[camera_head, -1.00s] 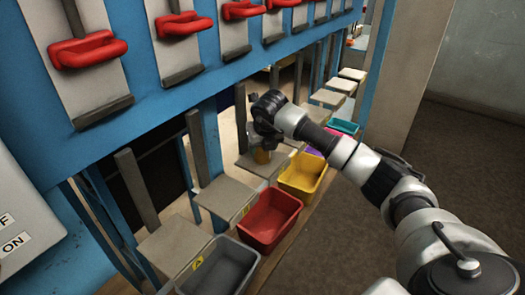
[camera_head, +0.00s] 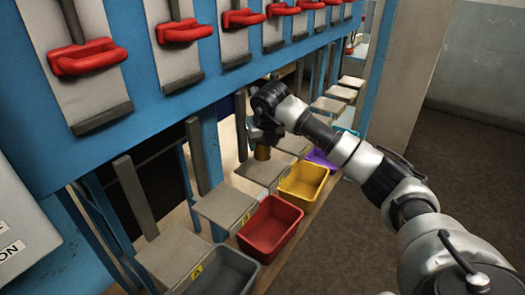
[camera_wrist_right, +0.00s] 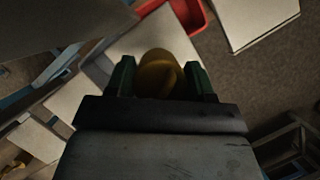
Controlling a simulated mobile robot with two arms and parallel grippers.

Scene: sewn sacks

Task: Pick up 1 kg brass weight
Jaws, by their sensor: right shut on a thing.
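The brass weight (camera_wrist_right: 160,72) is a rounded, dull gold piece between the two green-padded fingers of my right gripper (camera_wrist_right: 163,80) in the right wrist view. The fingers are shut on it. In the head view, my right gripper (camera_head: 264,138) points down over a grey platform (camera_head: 258,172), and the weight (camera_head: 262,153) shows just below it. I cannot tell whether the weight touches the platform. My left gripper is not in view.
A row of grey platforms runs along the blue frame (camera_head: 150,105), with uprights close behind my right gripper. In front stand a grey bin (camera_head: 225,272), a red bin (camera_head: 270,228), a yellow bin (camera_head: 303,183) and a purple bin (camera_head: 320,158). Red handles (camera_head: 88,57) hang above.

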